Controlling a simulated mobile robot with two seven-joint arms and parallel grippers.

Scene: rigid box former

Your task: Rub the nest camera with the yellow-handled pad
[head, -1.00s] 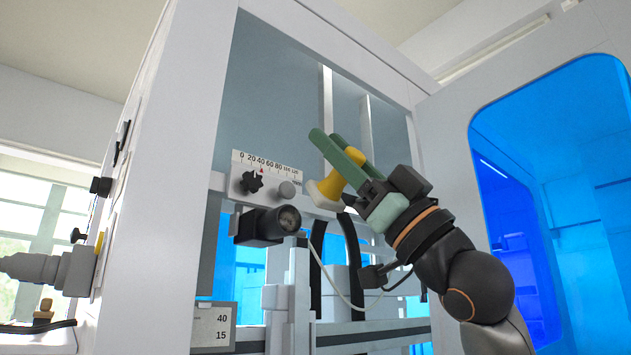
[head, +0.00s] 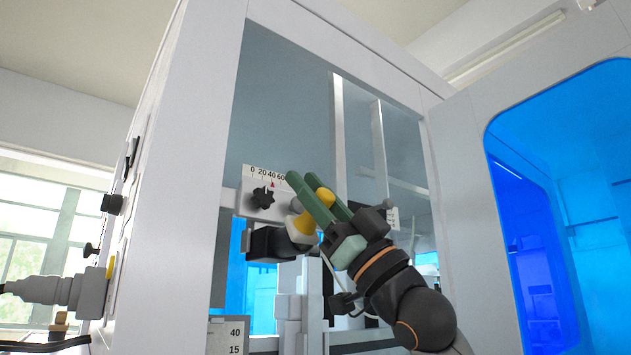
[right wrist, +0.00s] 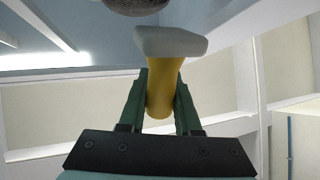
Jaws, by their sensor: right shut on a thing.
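The nest camera (head: 264,243) is a black box on the rail inside the machine, under the scale plate. Its lens end is hidden behind the pad in the head view. The yellow-handled pad (head: 303,226) has a yellow handle and a pale pad face turned toward the camera's lens end. My right gripper (head: 306,190), with green fingers, is shut on the yellow handle. In the right wrist view the handle (right wrist: 163,85) sits between the fingers, with the grey-white pad (right wrist: 171,42) beyond. I cannot tell whether pad and camera touch. My left gripper is not in view.
A scale plate (head: 262,180) with a black star knob (head: 263,197) is just above the camera. The cabinet's white side wall (head: 180,170) stands left of the opening. An open door with a blue window (head: 570,190) stands right. A plate marked 40 and 15 (head: 229,336) is below.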

